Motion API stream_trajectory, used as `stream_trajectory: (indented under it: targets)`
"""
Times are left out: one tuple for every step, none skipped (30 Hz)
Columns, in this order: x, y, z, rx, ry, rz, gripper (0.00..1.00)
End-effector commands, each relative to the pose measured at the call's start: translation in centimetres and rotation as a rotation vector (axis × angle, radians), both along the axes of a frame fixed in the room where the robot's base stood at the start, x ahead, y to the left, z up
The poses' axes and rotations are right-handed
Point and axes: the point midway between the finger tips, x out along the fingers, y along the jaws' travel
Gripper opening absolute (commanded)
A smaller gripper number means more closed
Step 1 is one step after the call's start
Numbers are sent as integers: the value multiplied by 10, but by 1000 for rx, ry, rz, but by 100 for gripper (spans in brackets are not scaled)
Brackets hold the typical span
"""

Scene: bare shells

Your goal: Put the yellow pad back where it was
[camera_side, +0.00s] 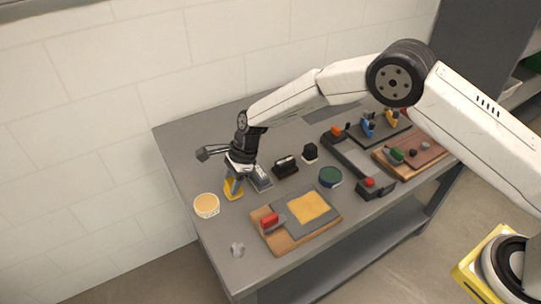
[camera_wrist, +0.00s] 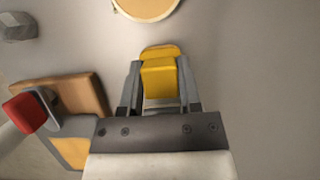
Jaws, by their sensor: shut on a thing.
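The yellow pad (camera_wrist: 160,80) is between the two fingers of my gripper (camera_wrist: 160,92) in the wrist view. My gripper is shut on it. In the side view the yellow pad (camera_side: 233,190) shows at the lower end of my gripper (camera_side: 235,180), low over the left part of the grey table (camera_side: 180,160). Whether the pad touches the table top, I cannot tell. A round pale tub (camera_side: 206,205) stands just to the left of the pad, and it also shows at the top of the wrist view (camera_wrist: 146,8).
A wooden board (camera_side: 280,243) with a grey mat, a yellow sheet (camera_side: 308,207) and a red-ended tool (camera_side: 269,220) lies in front. A grey nut-like piece (camera_side: 237,249) lies at the near edge. Small black blocks (camera_side: 285,166) and a green-topped round tub (camera_side: 330,176) stand to the right.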

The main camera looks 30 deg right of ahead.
Motion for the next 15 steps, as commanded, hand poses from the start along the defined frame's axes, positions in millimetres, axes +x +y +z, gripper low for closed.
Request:
stream_trajectory:
  targets:
    - [0, 0, 0, 1, -1, 0, 0]
    - [0, 0, 0, 1, -1, 0, 0]
    - [0, 0, 0, 1, -1, 1, 0]
    - [0, 0, 0, 1, -1, 1, 0]
    - [0, 0, 0, 1, -1, 0, 0]
    - [0, 0, 0, 0, -1, 1, 0]
    - [0, 0, 0, 0, -1, 1, 0]
    - [0, 0, 0, 0, -1, 0, 0]
    - [0, 0, -1, 0, -1, 0, 0]
    - [0, 0, -2, 0, 0, 0, 0]
    - [0, 0, -2, 0, 0, 0, 0]
    - [0, 0, -3, 0, 0, 0, 0]
    - [0, 0, -3, 0, 0, 0, 50]
    - [0, 0, -3, 0, 0, 0, 59]
    - [0, 0, -3, 0, 0, 0, 72]
